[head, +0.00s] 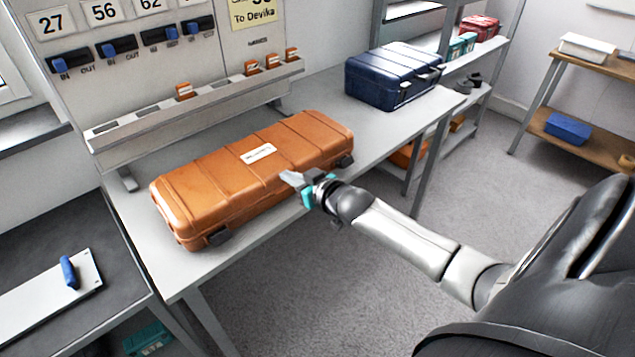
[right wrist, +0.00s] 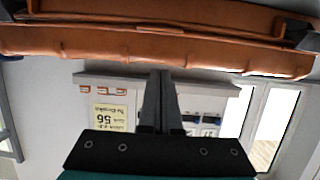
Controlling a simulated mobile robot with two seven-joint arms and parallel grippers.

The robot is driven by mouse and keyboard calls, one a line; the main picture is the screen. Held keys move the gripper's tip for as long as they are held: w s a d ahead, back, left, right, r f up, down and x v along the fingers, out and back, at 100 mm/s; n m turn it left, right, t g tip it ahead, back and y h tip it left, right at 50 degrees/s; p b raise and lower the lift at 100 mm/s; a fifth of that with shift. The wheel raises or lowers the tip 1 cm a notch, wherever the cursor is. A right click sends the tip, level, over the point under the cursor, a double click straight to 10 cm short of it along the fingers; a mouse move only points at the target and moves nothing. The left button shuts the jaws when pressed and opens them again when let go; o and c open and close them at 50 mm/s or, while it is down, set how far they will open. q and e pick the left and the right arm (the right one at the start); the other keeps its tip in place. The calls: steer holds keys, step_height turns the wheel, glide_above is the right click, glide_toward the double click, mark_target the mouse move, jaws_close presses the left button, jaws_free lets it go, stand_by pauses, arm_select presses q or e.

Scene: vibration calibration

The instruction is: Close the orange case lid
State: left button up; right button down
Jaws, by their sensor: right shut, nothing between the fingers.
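The orange case (head: 255,178) lies on the grey workbench, its lid (head: 290,140) down over its base. I cannot tell whether the lid is fully seated. Its dark latches (head: 218,238) on the front side look loose from this angle, but I cannot make out their state. My right gripper (head: 291,179) is shut and empty at the front edge of the case, close to the lid; contact is unclear. In the right wrist view the case (right wrist: 120,45) spans the top, beyond the shut fingers (right wrist: 161,90). My left gripper is out of view.
A dark blue case (head: 385,78) stands on the bench at the back right. A board with number cards and blue switches (head: 120,45) rises behind the orange case. A side table with a white plate (head: 50,290) is at the lower left. The floor in front is clear.

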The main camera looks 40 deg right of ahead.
steer(key=f+p+v, duration=0.1)
steer(key=p+v, duration=0.1)
steer(key=v, duration=0.7)
steer(key=shift+s, duration=0.3)
steer(key=s+f+g+h, duration=0.1)
steer(key=s+f+g, duration=0.1)
steer(key=s+f, duration=0.5)
steer(key=s+a+f+g+b, duration=0.1)
steer(key=s+f+g, duration=0.15)
steer(key=f, duration=0.95)
steer(key=s+f+g+h, duration=0.1)
steer(key=s+f+g, duration=0.1)
steer(key=s+f, duration=0.5)
steer(key=s+a+f+g, duration=0.2)
steer(key=s+a+f, duration=0.2)
steer(key=s, duration=0.3)
steer(key=s+a+f+n+g, duration=0.1)
steer(key=s+a+f+g, duration=0.1)
steer(key=s+a+f, duration=0.2)
steer(key=s+a+f+n+g+y, duration=0.1)
steer(key=s+a+f+g, duration=0.2)
steer(key=s+f, duration=0.5)
steer(key=s+a, duration=0.1)
steer(key=s, duration=0.2)
steer(key=shift+a+b, duration=0.2)
steer(key=shift+b, duration=0.2)
steer(key=c, duration=1.6)
jaws_free()
